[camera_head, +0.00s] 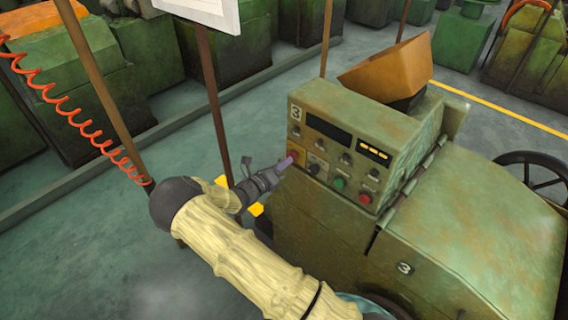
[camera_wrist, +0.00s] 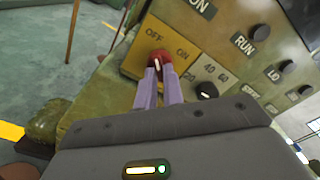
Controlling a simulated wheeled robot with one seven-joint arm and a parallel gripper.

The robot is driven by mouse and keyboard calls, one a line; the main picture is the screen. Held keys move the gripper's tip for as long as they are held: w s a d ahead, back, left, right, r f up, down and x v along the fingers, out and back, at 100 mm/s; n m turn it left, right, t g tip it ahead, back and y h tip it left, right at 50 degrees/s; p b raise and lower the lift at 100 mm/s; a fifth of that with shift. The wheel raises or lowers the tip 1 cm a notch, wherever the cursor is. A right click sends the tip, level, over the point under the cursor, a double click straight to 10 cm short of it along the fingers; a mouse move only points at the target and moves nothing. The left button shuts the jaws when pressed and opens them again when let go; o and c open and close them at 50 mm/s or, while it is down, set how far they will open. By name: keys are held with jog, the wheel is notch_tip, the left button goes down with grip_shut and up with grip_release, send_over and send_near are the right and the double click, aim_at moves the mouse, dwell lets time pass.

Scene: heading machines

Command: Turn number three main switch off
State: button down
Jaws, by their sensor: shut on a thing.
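The machine's control panel (camera_head: 332,157) bears the number 3 at its upper left. The main switch is a red knob (camera_wrist: 158,56) on a yellow plate (camera_wrist: 186,38), with OFF at its left and ON at its right in the wrist view. My gripper (camera_wrist: 159,75) has its two purple fingers shut on the red knob. In the head view, my gripper (camera_head: 287,161) reaches the yellow plate (camera_head: 296,153) at the panel's lower left. A white mark shows on the knob between the fingertips; which label it points to is hard to tell.
Beside the switch is a black selector knob (camera_wrist: 206,90); RUN (camera_wrist: 261,32) and other black knobs lie to the right. The head view shows a green button (camera_head: 339,183) and a red button (camera_head: 365,198). A brown post (camera_head: 213,95) stands left of the panel.

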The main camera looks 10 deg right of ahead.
jog(key=c, duration=1.5)
grip_release()
jog(key=shift+a, duration=0.15)
jog(key=b+v, duration=0.5)
jog(key=v, duration=1.2)
jog(key=shift+s, duration=0.1)
